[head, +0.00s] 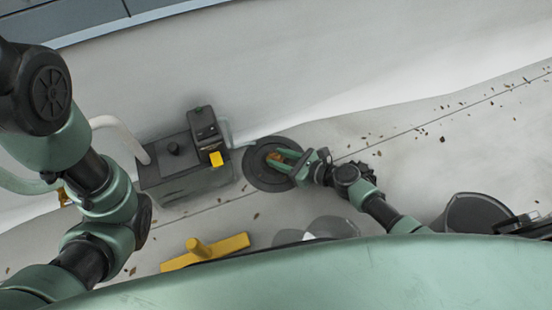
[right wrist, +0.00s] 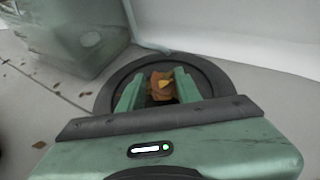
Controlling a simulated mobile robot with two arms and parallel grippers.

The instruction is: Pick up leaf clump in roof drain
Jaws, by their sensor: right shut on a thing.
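The leaf clump (right wrist: 161,84) is a small orange-brown bundle. It sits between the fingertips of my right gripper (right wrist: 158,90) in the right wrist view, over the middle of the round dark roof drain (right wrist: 215,74). In the head view the clump (head: 275,157) shows at the tips of the green fingers of the right gripper (head: 280,160), within the ring of the drain (head: 256,178). The right gripper is shut on the clump. I cannot tell whether the clump still touches the drain. My left arm comes in at the left; its gripper is not seen.
A grey box-shaped unit (head: 180,182) with a yellow button stands just left of the drain. A yellow T-shaped tool (head: 215,250) lies in front. A dark bucket (head: 475,215) is at the right. Loose leaves (head: 442,139) are scattered across the pale roof. A white wall rises behind.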

